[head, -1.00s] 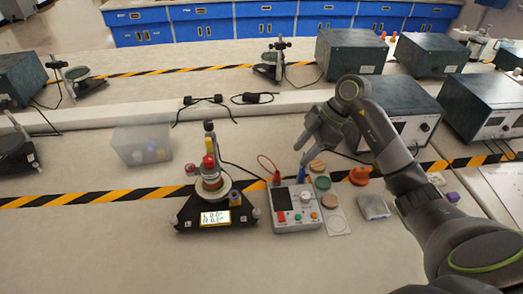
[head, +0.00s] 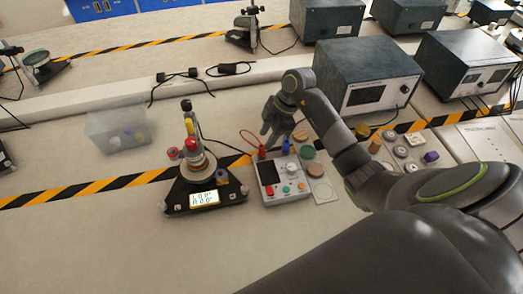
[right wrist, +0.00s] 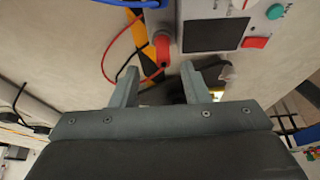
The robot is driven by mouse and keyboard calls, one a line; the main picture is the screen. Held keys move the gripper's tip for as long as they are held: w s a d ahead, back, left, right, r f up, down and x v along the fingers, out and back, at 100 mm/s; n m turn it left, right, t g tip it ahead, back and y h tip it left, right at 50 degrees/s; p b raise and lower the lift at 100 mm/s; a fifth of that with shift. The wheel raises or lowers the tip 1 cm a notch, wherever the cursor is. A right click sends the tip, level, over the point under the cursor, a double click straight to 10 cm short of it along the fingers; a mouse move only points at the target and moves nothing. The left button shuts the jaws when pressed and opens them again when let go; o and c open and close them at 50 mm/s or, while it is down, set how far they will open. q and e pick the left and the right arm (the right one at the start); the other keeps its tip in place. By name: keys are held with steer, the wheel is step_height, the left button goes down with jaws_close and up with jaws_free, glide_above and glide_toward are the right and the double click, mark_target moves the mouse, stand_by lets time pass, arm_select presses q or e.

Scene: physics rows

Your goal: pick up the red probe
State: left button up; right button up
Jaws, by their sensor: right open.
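The red probe (head: 261,152) stands at the back left corner of the grey meter box (head: 283,180), with a red lead looping from it. A blue probe (head: 285,147) stands beside it on the right. My right gripper (head: 271,136) is open and empty, just behind and above the red probe. In the right wrist view, the red probe (right wrist: 161,47) lies just beyond the gap between the open fingertips (right wrist: 161,73), apart from them. My left gripper is not in view.
A black balance-like stand (head: 205,192) with a lit display stands left of the meter. A clear bin (head: 117,130) is farther left. Several discs and small parts lie to the right, partly behind my arm. Large dark instruments (head: 366,75) stand behind.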

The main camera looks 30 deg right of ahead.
mark_target(262, 146)
steer(key=x, duration=0.2)
steer(key=p+x, duration=0.1)
steer(key=x, duration=0.2)
steer(key=shift+s+a+p, duration=0.1)
steer(key=shift+s+p, duration=0.1)
steer(key=shift+p, duration=0.1)
steer(key=shift+a+f, duration=0.1)
steer(key=shift+f, duration=0.15)
jaws_close()
